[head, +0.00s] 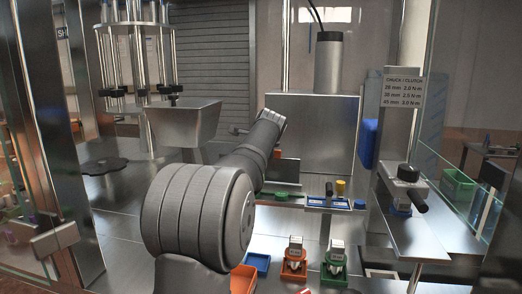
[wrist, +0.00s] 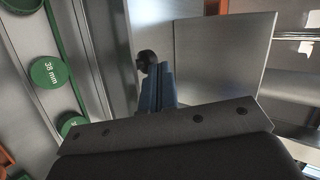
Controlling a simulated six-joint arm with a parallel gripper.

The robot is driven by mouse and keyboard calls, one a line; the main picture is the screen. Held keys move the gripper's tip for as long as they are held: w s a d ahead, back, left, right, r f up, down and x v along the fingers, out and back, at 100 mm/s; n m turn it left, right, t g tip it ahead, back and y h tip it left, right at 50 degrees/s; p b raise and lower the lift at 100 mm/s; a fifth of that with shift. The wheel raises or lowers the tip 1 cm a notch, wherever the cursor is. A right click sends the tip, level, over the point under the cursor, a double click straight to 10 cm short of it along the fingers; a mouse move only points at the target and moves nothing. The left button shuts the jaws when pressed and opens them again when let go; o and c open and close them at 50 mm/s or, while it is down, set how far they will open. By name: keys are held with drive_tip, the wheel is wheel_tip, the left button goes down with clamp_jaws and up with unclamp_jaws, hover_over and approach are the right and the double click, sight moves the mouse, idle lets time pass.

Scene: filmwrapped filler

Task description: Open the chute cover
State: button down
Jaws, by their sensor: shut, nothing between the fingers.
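In the wrist view, my gripper (wrist: 158,88) shows as two narrow blue-grey fingers lying together, shut and empty. A small black round knob (wrist: 146,60) appears just beyond the fingertips; I cannot tell whether they touch it. A flat steel panel (wrist: 222,55), possibly the chute cover, is to the right of the fingers. In the head view, a broad upright steel panel (head: 315,118) stands behind my arm; I cannot tell whether it is the same one. My gripper is hidden behind my arm in the head view.
A steel hopper (head: 183,122) stands left of my arm. Orange (head: 293,268) and green (head: 334,265) holders are on the deck in front. A torque tool (head: 407,190) is on the right stand. Green round caps (wrist: 50,72) line a rail at left in the wrist view.

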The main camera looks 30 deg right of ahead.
drive_tip(key=shift+s, duration=0.1)
drive_tip(key=r+v, duration=0.1)
drive_tip(key=v, duration=1.2)
drive_tip(key=shift+d+r, duration=0.2)
drive_tip(key=shift+r, duration=0.1)
drive_tip(key=x, duration=0.9)
drive_tip(key=f+x, duration=0.1)
drive_tip(key=x, duration=0.4)
drive_tip(key=shift+s+a+f, duration=0.1)
drive_tip(key=shift+s+a, duration=0.2)
drive_tip(key=shift+a, duration=0.1)
drive_tip(key=shift+s+a, duration=0.15)
drive_tip(key=shift+s, duration=0.05)
